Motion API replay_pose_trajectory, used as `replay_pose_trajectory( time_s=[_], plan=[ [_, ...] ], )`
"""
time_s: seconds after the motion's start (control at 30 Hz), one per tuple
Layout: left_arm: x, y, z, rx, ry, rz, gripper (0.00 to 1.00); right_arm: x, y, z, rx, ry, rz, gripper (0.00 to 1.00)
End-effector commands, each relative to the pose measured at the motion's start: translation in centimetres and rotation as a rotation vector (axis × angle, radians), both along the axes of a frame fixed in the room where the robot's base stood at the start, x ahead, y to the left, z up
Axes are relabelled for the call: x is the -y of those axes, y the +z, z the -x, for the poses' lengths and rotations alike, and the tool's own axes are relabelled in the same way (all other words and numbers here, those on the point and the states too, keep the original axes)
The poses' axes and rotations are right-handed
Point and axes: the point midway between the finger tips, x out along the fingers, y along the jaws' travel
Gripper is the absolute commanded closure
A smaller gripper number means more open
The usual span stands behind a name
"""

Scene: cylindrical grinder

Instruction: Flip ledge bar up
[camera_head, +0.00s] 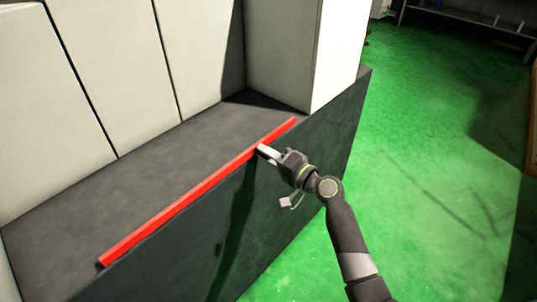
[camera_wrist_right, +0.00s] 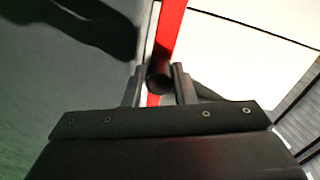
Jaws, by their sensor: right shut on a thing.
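The red ledge bar (camera_head: 195,193) runs diagonally along the top edge of the dark grey ledge, from lower left to upper right. My right gripper (camera_head: 262,150) is at the bar's outer side, right of its middle, with its fingertips at the bar. In the right wrist view a dark round piece (camera_wrist_right: 160,78) sits between the two fingers of the right gripper (camera_wrist_right: 160,80). The red bar (camera_wrist_right: 168,28) passes just behind it. The right gripper is shut on this part of the bar. My left gripper is not in view.
The dark grey ledge (camera_head: 70,215) has a flat top backed by light grey panels (camera_head: 110,60) and a light block (camera_head: 285,50). Its front wall (camera_head: 290,220) drops to the green floor (camera_head: 430,150). The floor at the right is open. A bench (camera_head: 470,20) stands far back.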

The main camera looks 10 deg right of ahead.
Motion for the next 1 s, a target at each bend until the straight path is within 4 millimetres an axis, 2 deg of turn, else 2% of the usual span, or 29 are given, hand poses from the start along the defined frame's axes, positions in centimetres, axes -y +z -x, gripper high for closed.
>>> replay_pose_trajectory(
  time_s=[0.03, 0.47, 0.5, 0.63, 1.0],
  plan=[
    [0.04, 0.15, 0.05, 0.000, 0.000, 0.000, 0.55, -0.03, 0.52, -0.07, 0.008, -0.001, 0.000, 1.00],
    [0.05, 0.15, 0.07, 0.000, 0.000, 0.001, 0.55, -0.01, 0.66, -0.11, 0.010, -0.001, 0.001, 1.00],
    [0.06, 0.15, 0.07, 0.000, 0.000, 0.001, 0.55, -0.01, 0.67, -0.11, 0.011, -0.001, 0.002, 0.74],
    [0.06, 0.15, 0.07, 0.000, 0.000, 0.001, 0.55, -0.01, 0.58, -0.10, 0.009, -0.001, 0.002, 0.57],
    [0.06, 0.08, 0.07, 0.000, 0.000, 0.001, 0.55, 0.30, 0.21, 0.29, 0.002, -0.001, 0.002, 0.55]
  ],
)
